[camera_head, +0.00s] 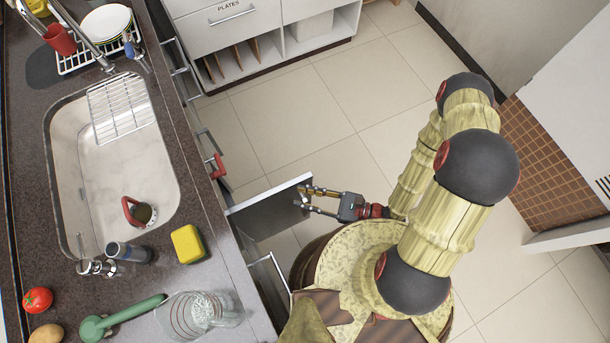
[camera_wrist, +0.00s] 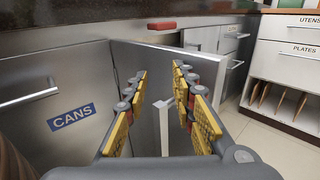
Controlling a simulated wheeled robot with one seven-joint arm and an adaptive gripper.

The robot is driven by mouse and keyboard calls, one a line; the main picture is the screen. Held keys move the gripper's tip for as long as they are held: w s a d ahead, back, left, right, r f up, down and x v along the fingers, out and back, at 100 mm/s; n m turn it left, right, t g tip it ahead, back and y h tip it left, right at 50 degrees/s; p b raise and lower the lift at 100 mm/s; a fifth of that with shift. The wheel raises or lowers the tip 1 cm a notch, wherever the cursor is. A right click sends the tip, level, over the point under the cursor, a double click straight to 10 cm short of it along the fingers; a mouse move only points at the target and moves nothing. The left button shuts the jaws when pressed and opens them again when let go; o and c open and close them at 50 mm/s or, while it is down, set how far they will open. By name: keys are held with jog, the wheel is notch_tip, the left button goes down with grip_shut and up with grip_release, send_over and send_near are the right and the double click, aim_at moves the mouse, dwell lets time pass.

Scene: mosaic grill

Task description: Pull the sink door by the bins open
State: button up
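The sink door (camera_head: 265,208) stands swung out from the cabinet front below the sink (camera_head: 120,165). In the wrist view, the grey door panel (camera_wrist: 145,58) stands at an angle beside the cabinet front marked CANS. Its pale bar handle (camera_wrist: 164,128) shows between my fingers, with its lower part hidden. My gripper (camera_head: 304,199) is at the door's outer end in the head view. In the wrist view its yellow-padded fingers (camera_wrist: 160,88) are open and apart, on either side of the handle. I see no grip on it.
The CANS cabinet (camera_wrist: 70,120) has its own bar handle at left. A red block-like piece (camera_head: 217,166) sits at the counter edge. A drawer unit marked PLATES (camera_head: 232,25) stands at the back. Tiled floor (camera_head: 285,120) is clear beyond the door.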

jog(key=shift+r, duration=1.15)
